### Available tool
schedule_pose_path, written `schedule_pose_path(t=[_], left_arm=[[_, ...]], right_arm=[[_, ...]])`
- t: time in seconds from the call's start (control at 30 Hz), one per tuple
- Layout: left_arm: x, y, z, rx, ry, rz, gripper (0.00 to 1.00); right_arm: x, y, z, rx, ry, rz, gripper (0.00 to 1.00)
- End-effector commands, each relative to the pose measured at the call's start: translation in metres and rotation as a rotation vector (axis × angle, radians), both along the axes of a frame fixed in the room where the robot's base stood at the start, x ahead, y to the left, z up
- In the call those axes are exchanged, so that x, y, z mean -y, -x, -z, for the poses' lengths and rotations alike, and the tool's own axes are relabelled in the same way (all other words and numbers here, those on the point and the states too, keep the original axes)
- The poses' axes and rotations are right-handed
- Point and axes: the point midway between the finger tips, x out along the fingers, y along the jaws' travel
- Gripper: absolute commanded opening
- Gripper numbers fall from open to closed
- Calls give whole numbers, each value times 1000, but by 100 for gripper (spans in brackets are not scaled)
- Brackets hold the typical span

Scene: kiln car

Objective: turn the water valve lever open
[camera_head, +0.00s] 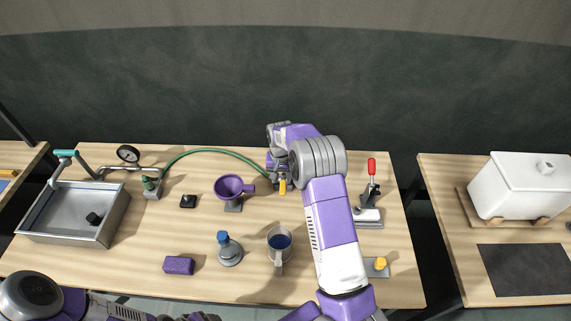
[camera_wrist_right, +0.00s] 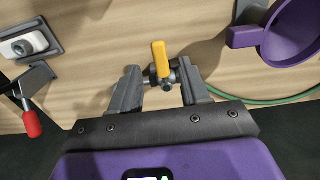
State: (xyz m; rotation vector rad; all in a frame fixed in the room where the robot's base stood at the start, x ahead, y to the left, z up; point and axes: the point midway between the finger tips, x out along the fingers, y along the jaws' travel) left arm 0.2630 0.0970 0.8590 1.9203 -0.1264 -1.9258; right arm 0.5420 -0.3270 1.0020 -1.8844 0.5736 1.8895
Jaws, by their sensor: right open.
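The valve (camera_wrist_right: 163,78) has a yellow lever (camera_wrist_right: 160,58) and is mounted on the wooden bench; the lever also shows in the head view (camera_head: 282,187). My right gripper (camera_wrist_right: 161,77) is open, with one finger on each side of the valve and the lever upright between them in the wrist view. I cannot tell whether either finger touches it. In the head view my right gripper (camera_head: 277,180) is over the back of the bench and partly hides the valve body. My left arm shows at the bottom left, but its gripper is out of view.
A purple funnel (camera_head: 232,187) stands just left of the valve, and a green hose (camera_head: 210,153) runs behind it. A red-handled clamp (camera_head: 371,178) is to the right. A blue-filled mug (camera_head: 279,243), flask (camera_head: 229,250) and purple block (camera_head: 178,265) stand in front. A sink (camera_head: 70,220) is left.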

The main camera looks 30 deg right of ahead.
Motion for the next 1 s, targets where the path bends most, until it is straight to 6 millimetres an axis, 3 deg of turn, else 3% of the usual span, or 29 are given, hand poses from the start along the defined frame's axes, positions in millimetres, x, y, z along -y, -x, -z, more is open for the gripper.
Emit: schedule_pose_path(t=[1.0], left_arm=[[0, 0, 48, 0, 0, 0, 66]], right_arm=[[-6, -3, 81, 0, -1, -11, 46]])
